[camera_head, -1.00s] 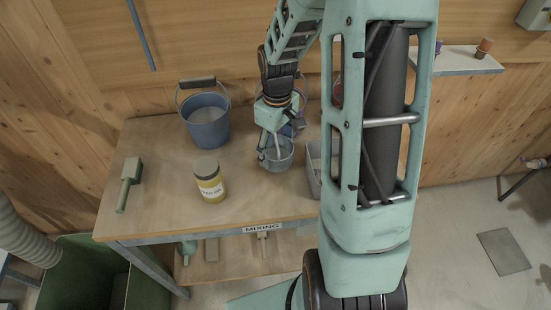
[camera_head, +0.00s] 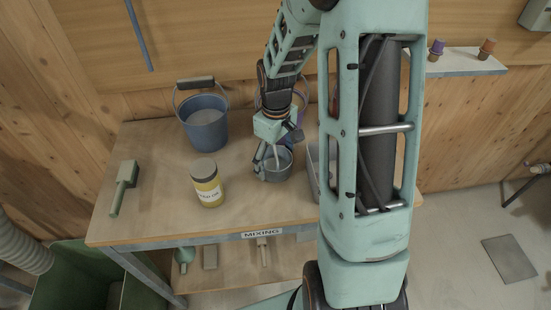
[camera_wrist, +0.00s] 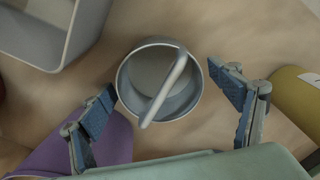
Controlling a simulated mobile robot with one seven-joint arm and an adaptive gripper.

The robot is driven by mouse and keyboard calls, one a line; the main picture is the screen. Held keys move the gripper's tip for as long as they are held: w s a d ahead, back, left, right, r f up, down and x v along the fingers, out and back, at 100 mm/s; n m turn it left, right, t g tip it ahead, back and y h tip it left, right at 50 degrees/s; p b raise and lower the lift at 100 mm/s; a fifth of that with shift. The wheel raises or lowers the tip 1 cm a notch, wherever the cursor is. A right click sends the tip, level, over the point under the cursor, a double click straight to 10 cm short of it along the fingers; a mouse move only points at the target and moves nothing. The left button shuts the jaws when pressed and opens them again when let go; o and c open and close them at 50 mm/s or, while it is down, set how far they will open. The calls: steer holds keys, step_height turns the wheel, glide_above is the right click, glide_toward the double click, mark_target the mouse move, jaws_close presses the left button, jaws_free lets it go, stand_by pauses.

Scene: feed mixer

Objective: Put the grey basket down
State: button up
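The grey basket (camera_head: 277,170) is a small round grey pail near the middle of the mixing table (camera_head: 150,226). It appears upright on the tabletop. In the wrist view the basket (camera_wrist: 128,92) lies below my gripper, with its pale handle (camera_wrist: 165,88) crossing the opening at a slant. My gripper (camera_wrist: 166,97) is open. Its two blue-padded fingers are spread wide, one on each side of the basket, with clear gaps to the handle. In the head view my gripper (camera_head: 268,155) is just above the basket, partly hiding it.
A yellow jar (camera_head: 208,190) stands left of the basket and a blue bucket (camera_head: 205,130) behind it. A grey bin (camera_head: 313,170) is close on the right, partly hidden by my arm. A purple container (camera_wrist: 95,150) is close beside my gripper. The table's front middle is clear.

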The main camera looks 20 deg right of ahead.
steer(key=shift+w+r, duration=0.1)
steer(key=shift+r, duration=0.5)
step_height(320, 180, up, 11)
steer(key=shift+r+p, duration=0.1)
steer(key=shift+p, duration=0.25)
